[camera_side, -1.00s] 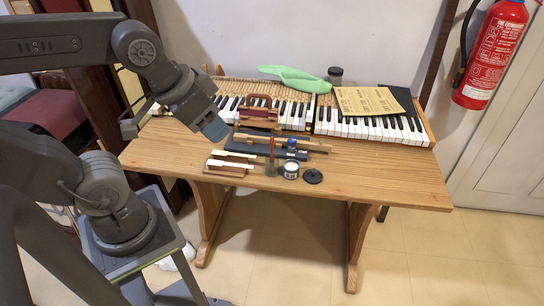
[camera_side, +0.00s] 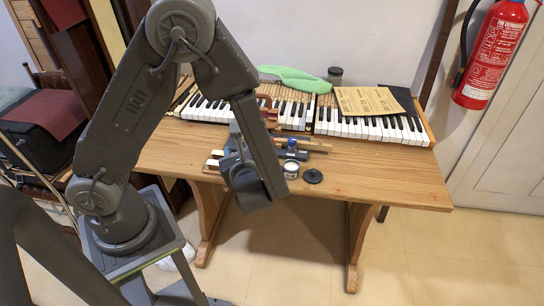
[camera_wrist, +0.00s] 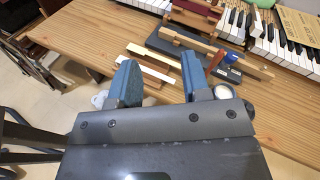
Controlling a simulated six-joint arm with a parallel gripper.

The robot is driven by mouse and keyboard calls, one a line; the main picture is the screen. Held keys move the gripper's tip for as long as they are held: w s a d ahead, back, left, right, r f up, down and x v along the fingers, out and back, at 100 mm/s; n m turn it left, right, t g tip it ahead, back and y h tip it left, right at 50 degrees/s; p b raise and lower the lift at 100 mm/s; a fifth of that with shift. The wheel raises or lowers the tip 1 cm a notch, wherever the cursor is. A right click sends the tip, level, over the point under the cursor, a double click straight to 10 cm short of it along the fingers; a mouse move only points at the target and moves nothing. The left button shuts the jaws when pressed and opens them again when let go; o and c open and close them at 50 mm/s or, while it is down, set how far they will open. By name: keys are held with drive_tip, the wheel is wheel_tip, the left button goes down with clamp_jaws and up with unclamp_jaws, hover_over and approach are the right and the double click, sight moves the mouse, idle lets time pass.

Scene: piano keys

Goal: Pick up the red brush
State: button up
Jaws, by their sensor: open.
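The red brush (camera_wrist: 215,63) shows in the wrist view as a thin reddish-brown stick standing up just right of my right finger. Its lower end is hidden behind that finger. In the side view my arm covers it. My gripper (camera_wrist: 158,62) is open and empty, with its two blue fingers apart above the front of the wooden table. The brush is outside the gap between the fingers, beyond the right one. In the side view my gripper's fingers are mostly hidden by my wrist.
A white-topped jar (camera_side: 291,170) and a black lid (camera_side: 313,176) stand on the wooden table (camera_side: 400,180). A small blue-capped item (camera_wrist: 233,57), a dark block with wooden strips and pale key pieces (camera_wrist: 150,70) lie near the fingers. Piano keys (camera_side: 370,127) line the back.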

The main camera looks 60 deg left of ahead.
sight(273, 138)
drive_tip(key=w+d+f+m+t+h, duration=0.2)
drive_tip(key=w+d+f+m+t, duration=0.25)
drive_tip(key=m+t, duration=0.25)
drive_tip(key=shift+m, duration=0.4)
drive_tip(key=shift+f+x, duration=0.3)
drive_tip(key=shift+x, duration=2)
drive_tip(key=shift+f+x, duration=0.3)
drive_tip(key=shift+x, duration=2.05)
drive_tip(key=shift+f+x, duration=0.3)
drive_tip(key=shift+x, duration=2)
drive_tip(key=shift+s+a, duration=0.1)
drive_tip(key=shift+s, duration=0.1)
clamp_jaws()
